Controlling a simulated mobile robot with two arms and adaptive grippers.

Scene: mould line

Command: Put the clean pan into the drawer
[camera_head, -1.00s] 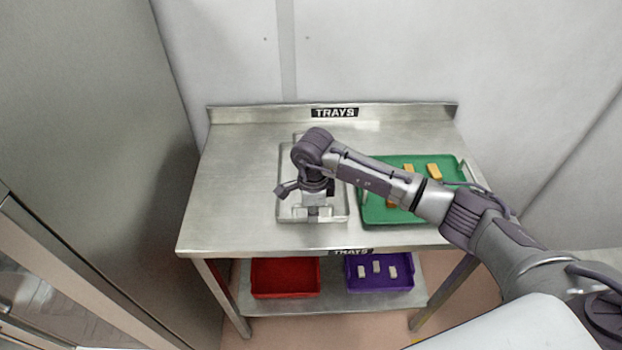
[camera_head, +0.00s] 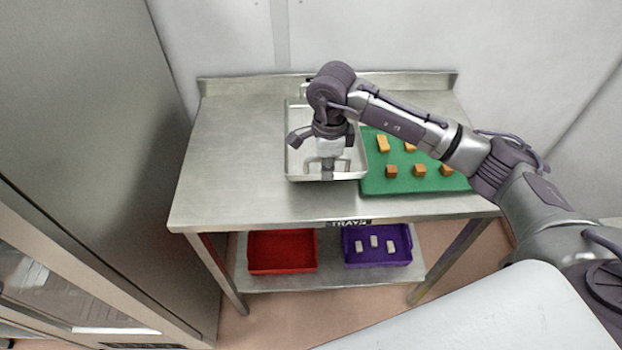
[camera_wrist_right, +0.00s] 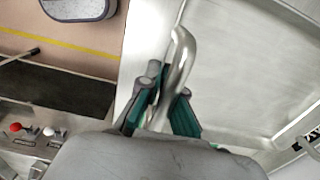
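The clean pan (camera_head: 293,172) is a shallow empty metal pan with a bare interior. It appears raised a little above the steel table, its right side overlapping the green tray's left edge in the head view. My right gripper (camera_head: 326,167) points down at the pan's near side. In the right wrist view its teal-padded fingers (camera_wrist_right: 163,112) close around the pan's curved metal handle (camera_wrist_right: 181,60). The contact itself is partly hidden by the gripper body. My left gripper is out of view. I cannot make out a drawer for certain.
A green tray (camera_head: 378,183) with several orange-brown blocks lies right of the pan on the steel table (camera_head: 230,190). A red bin (camera_head: 283,252) and a purple bin (camera_head: 377,247) with three pale blocks stand on the lower shelf. A tall steel cabinet (camera_head: 90,130) stands left. The table's left part is clear.

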